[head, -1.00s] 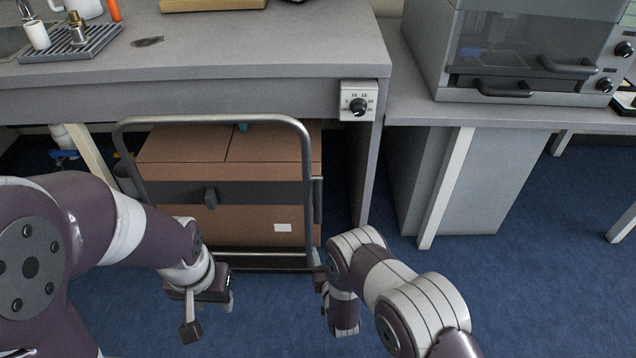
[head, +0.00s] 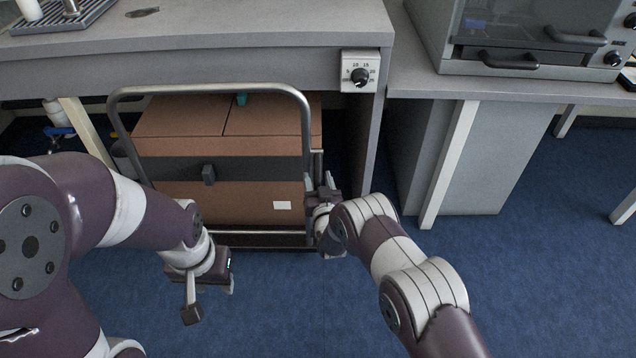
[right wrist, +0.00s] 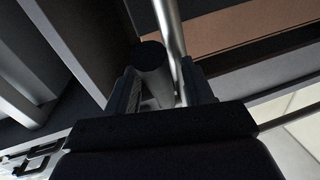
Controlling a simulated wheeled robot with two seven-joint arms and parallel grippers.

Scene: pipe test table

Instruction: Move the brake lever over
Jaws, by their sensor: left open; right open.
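The brake lever, a short dark cylinder (right wrist: 152,66), stands beside the right upright of a grey cart frame (head: 208,90). Its upper part shows in the head view (head: 318,163). My right gripper (head: 320,186) is at the lever, low on the cart's right side. In the right wrist view the open fingers (right wrist: 160,92) lie either side of the lever; whether they touch it I cannot tell. The lever's lower part is hidden by my gripper. My left gripper (head: 210,298) is open and empty, left of centre in front of the cart.
The cart holds a brown box (head: 240,195) with a dark strap, under a grey table (head: 200,45). A dial box (head: 360,72) is on the table's front right. A side table with an oven (head: 530,45) stands right. Blue floor (head: 530,270) is clear at right.

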